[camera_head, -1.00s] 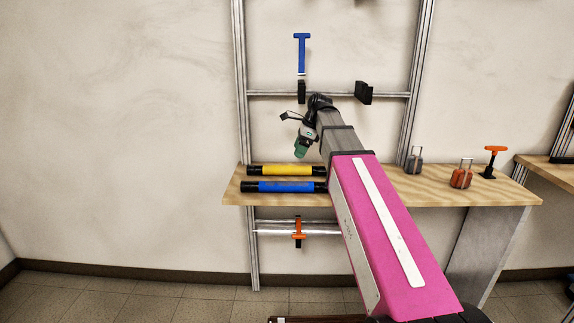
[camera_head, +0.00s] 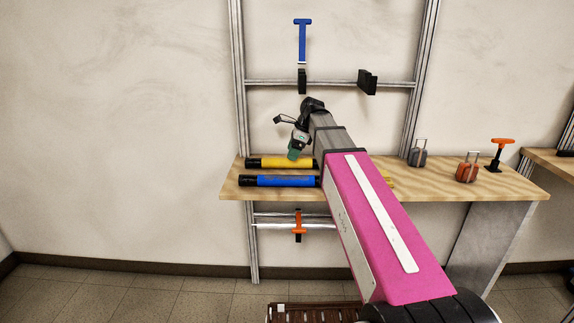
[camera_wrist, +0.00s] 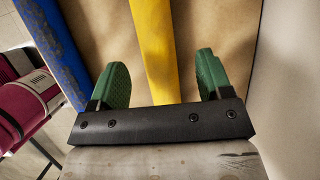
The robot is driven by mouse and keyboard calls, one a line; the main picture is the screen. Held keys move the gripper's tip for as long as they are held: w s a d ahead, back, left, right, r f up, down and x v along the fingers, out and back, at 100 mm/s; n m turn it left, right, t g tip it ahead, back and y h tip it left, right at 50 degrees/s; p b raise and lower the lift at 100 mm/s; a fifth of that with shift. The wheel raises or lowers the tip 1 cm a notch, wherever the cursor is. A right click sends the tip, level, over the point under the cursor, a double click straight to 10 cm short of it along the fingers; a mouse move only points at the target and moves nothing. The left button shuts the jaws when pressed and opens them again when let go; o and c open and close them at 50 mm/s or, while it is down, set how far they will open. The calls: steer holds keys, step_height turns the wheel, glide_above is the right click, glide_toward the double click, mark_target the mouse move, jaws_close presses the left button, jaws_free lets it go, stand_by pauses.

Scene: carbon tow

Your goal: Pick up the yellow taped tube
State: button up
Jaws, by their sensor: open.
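The yellow taped tube (camera_head: 284,162) lies on the wooden table, its black left end showing in the head view. My arm hides its right part. In the wrist view the yellow tube (camera_wrist: 156,45) runs between the two green fingers of my gripper (camera_wrist: 162,80), with space on both sides. My gripper (camera_head: 293,153) is open and just above the tube in the head view. It holds nothing. The exact height of the fingertips over the tube cannot be told.
A blue taped tube (camera_head: 284,181) lies parallel in front of the yellow one and also shows in the wrist view (camera_wrist: 55,48). The wooden table (camera_head: 440,187) carries a grey item (camera_head: 417,154) and orange items (camera_head: 467,168) at right. A metal frame stands behind.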

mark_target(288, 161)
steer(key=shift+x, duration=2.35)
steer(key=shift+s, duration=0.2)
steer(key=c, duration=1.1)
steer(key=shift+r, duration=0.1)
